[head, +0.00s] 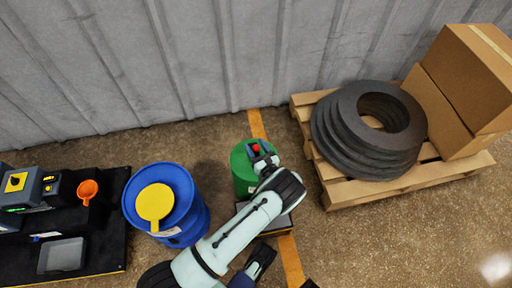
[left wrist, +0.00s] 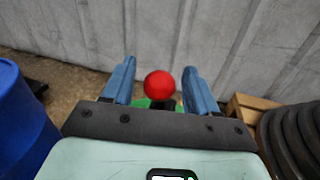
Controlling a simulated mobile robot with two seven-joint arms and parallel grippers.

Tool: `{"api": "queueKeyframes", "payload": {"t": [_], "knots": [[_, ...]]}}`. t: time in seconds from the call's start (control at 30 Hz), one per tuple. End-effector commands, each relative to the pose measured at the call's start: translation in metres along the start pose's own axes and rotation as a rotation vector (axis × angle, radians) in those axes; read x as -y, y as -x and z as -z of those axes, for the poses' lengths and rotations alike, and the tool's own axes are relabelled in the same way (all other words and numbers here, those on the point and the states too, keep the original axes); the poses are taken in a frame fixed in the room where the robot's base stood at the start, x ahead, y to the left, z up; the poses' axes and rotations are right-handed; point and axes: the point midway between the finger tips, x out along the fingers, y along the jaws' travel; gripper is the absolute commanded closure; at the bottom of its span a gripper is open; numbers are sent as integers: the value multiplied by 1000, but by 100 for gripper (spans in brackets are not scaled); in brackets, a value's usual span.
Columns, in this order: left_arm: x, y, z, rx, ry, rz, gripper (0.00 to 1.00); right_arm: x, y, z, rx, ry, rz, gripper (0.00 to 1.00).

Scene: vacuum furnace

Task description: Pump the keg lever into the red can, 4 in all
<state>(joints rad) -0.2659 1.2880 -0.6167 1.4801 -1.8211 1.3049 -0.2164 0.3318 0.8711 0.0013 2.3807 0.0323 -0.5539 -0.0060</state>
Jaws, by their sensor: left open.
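The green keg (head: 243,181) stands on the floor near the wall, and its top shows low in the left wrist view (left wrist: 143,102). A red ball knob (head: 256,148) sits over it; in the left wrist view the knob (left wrist: 159,84) is between the fingers, with a visible gap on each side. My left gripper (head: 262,158) is open at the knob; its blue fingers (left wrist: 159,86) point toward the wall. The lever's rod is mostly hidden behind the gripper. I see no red can; my left arm covers the floor in front of the keg.
A blue drum (head: 192,224) with a yellow funnel lid (head: 154,203) stands left of the keg. A dark bench (head: 104,235) is farther left. A pallet (head: 340,194) with grey rings (head: 350,150) and boxes (head: 465,75) is right. Lower right floor is clear.

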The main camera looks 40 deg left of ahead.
Motion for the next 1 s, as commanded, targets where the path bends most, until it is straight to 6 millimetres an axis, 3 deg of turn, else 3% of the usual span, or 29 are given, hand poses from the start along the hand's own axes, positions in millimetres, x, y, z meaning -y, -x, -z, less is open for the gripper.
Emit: {"api": "queueKeyframes", "payload": {"t": [0.07,0.23,0.27,0.67,0.93,1.0], "knots": [[0,0,0,0,0,0,42,0,0,0,0,0,0,42],[0,0,0,0,0,0,94,0,0,0,-1,0,0,42],[0,0,0,0,0,0,100,0,0,0,-1,0,0,42],[1,-4,-4,-55,-11,3,100,7,8,9,-30,7,12,42],[4,-18,-11,-230,-56,14,100,27,28,32,-105,26,48,42],[5,-24,-12,-291,-71,18,100,27,31,23,-80,27,46,42]]}}
